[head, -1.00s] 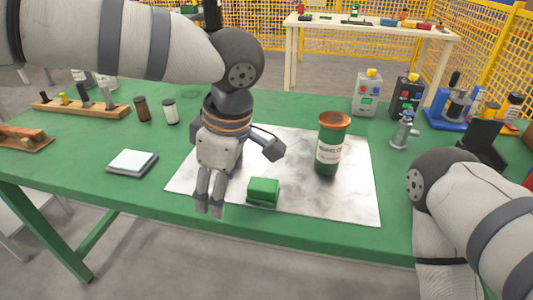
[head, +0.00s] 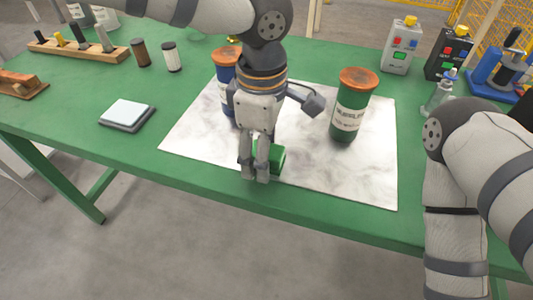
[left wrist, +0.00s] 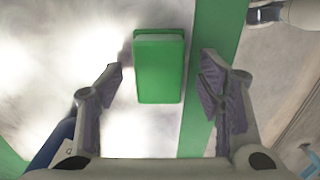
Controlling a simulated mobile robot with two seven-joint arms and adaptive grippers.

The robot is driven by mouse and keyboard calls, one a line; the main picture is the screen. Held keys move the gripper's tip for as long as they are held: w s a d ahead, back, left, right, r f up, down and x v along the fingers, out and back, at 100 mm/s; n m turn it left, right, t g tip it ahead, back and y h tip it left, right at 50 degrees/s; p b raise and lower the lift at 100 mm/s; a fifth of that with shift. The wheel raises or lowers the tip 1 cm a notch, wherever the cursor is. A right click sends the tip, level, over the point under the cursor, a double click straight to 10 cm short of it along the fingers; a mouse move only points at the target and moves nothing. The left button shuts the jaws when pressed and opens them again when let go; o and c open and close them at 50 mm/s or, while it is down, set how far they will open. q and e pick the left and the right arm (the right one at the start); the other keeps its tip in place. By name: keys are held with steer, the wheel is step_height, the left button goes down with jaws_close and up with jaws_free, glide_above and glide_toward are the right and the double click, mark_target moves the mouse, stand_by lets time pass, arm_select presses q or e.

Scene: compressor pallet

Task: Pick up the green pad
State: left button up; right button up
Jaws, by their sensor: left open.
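The green pad (head: 277,157) is a small block lying on the pale marbled sheet (head: 312,184) near the table's front edge. My left gripper (head: 256,175) hangs pointing down at the pad and partly hides it in the head view. In the left wrist view, my left gripper (left wrist: 162,88) is open, with the green pad (left wrist: 159,67) showing between and just beyond its fingertips. Neither finger appears to touch it. My right arm shows at the right of the head view, but its gripper is out of the picture.
A green canister (head: 349,105) with an orange lid stands right of my left gripper. A blue canister (head: 226,68) stands behind it, partly hidden. A white-topped square pad (head: 128,114) lies left.

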arm_select(q)
steer(key=shift+f, duration=0.1)
steer(key=c, duration=1.2)
